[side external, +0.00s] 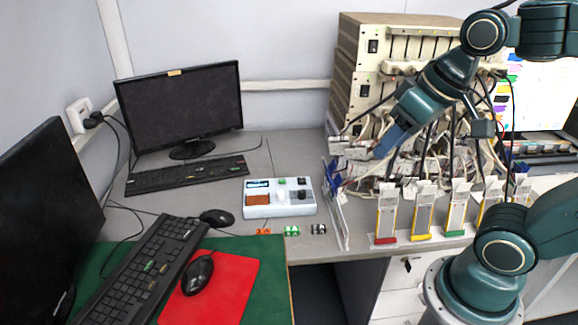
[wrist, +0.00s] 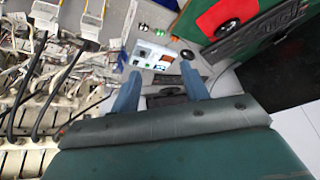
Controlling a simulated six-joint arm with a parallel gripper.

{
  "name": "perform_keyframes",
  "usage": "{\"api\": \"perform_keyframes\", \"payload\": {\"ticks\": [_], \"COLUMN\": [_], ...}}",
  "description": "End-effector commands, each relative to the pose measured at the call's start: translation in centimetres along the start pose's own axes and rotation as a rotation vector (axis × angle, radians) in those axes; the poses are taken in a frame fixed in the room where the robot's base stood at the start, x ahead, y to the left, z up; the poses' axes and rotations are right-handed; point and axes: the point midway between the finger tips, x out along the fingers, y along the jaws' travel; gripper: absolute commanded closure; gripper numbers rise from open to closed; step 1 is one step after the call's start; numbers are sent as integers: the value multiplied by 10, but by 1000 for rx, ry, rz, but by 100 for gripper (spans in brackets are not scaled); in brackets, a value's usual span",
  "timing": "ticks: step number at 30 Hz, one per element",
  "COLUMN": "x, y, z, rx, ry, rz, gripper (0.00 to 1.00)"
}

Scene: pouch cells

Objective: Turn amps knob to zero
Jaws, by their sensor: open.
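The white-and-blue control box (side external: 280,209) lies on the grey desk, with an orange-brown panel, a small dark display and several small controls on top. Two dark knobs (side external: 301,188) sit at its right side; I cannot read which is the amps knob or where it points. The box also shows small in the wrist view (wrist: 152,55), beyond and between my fingers. My gripper (side external: 382,150) is up and to the right of the box, in front of the rack, well apart from it. Its two blue fingers (wrist: 163,70) are spread and hold nothing.
A stacked rack (side external: 360,60) with many cables stands behind my gripper. A row of pouch cells (side external: 423,212) in holders stands at the desk's right front. A clear upright panel (side external: 337,205) stands right of the box. Small coloured blocks (side external: 291,231) lie in front of it.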

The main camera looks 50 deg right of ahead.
Motion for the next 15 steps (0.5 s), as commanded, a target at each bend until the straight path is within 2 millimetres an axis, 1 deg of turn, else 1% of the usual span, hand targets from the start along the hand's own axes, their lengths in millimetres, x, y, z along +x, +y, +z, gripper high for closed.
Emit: {"api": "perform_keyframes", "payload": {"ticks": [1,8,15], "x": [3,20,47], "y": [1,7,17], "z": [-9,-50,-91], "rx": [24,153,289], "ry": [-16,-75,-135], "rz": [5,27,54], "gripper": [55,55,55]}}
